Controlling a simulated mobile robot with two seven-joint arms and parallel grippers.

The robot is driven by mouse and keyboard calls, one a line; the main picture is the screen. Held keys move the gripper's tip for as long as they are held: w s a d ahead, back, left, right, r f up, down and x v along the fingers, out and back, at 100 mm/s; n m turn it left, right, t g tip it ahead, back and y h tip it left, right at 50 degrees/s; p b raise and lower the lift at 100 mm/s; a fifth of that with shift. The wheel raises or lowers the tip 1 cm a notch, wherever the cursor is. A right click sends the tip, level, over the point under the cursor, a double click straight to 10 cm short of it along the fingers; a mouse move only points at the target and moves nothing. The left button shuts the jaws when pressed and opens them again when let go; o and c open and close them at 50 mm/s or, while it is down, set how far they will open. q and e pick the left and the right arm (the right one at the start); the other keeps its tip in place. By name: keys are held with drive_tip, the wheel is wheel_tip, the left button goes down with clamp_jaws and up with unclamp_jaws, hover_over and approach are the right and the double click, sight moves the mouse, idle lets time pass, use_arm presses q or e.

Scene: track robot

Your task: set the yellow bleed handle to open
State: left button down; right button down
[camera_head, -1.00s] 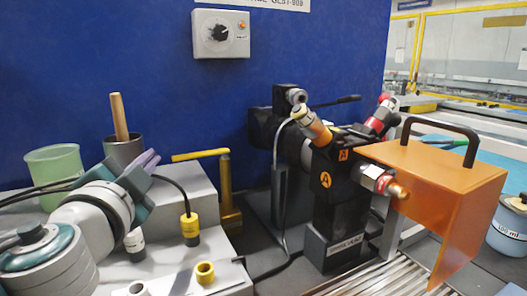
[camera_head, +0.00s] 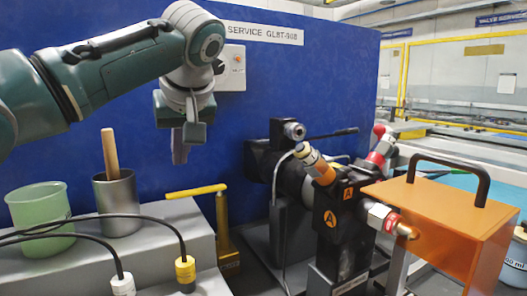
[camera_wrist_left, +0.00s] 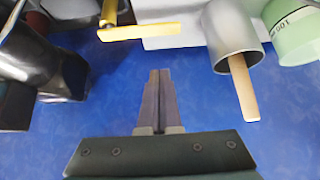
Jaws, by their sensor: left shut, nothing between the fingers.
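The yellow bleed handle (camera_head: 196,191) is a bar pointing left from the top of a yellow post, beside the grey block. It also shows in the left wrist view (camera_wrist_left: 138,32), at the top and left of the fingers. My left gripper (camera_head: 180,155) is raised in front of the blue panel, above the handle and apart from it. Its fingers point down in the head view. They are shut together and empty in the left wrist view (camera_wrist_left: 159,76). My right gripper is in neither view.
A metal cup (camera_head: 118,205) with a wooden stick and a green beaker (camera_head: 40,218) stand left of the handle. The black valve block (camera_head: 345,215) and an orange guard (camera_head: 455,220) stand right. A knob box (camera_head: 233,67) on the panel is partly behind my arm.

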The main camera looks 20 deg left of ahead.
sight(197, 192)
use_arm(q)
drive_tip(key=b+x, duration=0.1)
drive_tip(key=x, duration=0.4)
drive_tip(key=shift+w+a+f, duration=0.15)
drive_tip(key=shift+f, duration=0.15)
drive_tip(key=shift+x, duration=0.75)
drive_tip(key=shift+s+d+r+p, duration=0.1)
drive_tip(key=shift+s+d+p, duration=0.15)
drive_tip(key=shift+d+p, duration=0.1)
drive_tip(key=shift+s+d+p, duration=0.55)
drive_tip(key=shift+s+d, duration=0.5)
drive_tip(key=shift+d, duration=0.05)
